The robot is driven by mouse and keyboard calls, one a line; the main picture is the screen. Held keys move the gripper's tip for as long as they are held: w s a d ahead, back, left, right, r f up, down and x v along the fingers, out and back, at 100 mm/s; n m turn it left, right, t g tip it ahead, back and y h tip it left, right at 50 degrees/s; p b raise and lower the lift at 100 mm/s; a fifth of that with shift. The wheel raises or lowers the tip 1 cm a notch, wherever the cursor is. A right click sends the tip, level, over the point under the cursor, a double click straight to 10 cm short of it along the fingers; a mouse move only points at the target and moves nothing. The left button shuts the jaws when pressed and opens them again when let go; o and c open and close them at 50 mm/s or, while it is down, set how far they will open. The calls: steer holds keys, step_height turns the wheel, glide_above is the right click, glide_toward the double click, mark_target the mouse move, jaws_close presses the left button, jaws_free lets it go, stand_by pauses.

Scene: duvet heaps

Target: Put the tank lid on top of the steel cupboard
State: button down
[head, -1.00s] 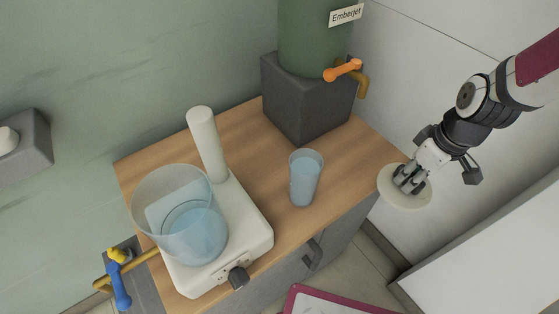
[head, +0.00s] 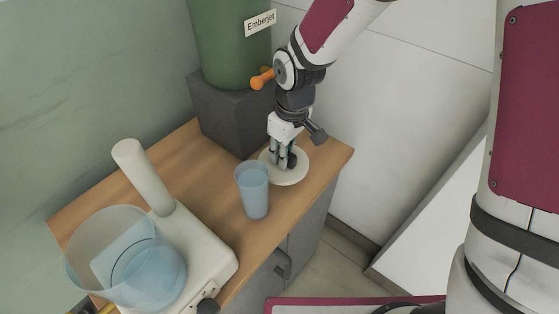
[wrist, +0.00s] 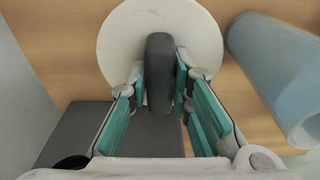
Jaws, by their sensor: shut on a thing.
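The tank lid is a cream disc (head: 296,173) with a dark grip on top. My gripper (head: 284,160) is shut on that grip. In the wrist view the lid (wrist: 205,35) lies below my fingers (wrist: 160,85), with the dark grip (wrist: 159,60) between the teal pads. The steel cupboard (head: 312,222) is grey with a wooden top (head: 325,168). The lid is over the right part of that top, beside the dark block. I cannot tell whether the lid touches the wood.
A blue tumbler (head: 254,190) stands just left of the lid. A dark grey block (head: 222,112) bears a green tank (head: 228,45) labelled Emberjet with an orange tap (head: 262,78). A white appliance with a clear bowl (head: 125,262) fills the left. The wood's right corner is clear.

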steer(key=shift+a, duration=0.3)
steer(key=shift+a+f, duration=0.25)
steer(key=shift+w+f, duration=0.1)
steer(key=shift+f, duration=1.4)
steer(key=shift+f, duration=0.2)
steer(key=c, duration=1.4)
jaws_free()
steer(key=shift+c, duration=0.2)
steer(key=r, duration=0.8)
steer(key=s+d+r, duration=0.1)
steer(key=r, duration=0.3)
steer(key=shift+d+r+p, duration=0.1)
steer(key=shift+r+p, duration=0.1)
steer(key=shift+p, duration=0.2)
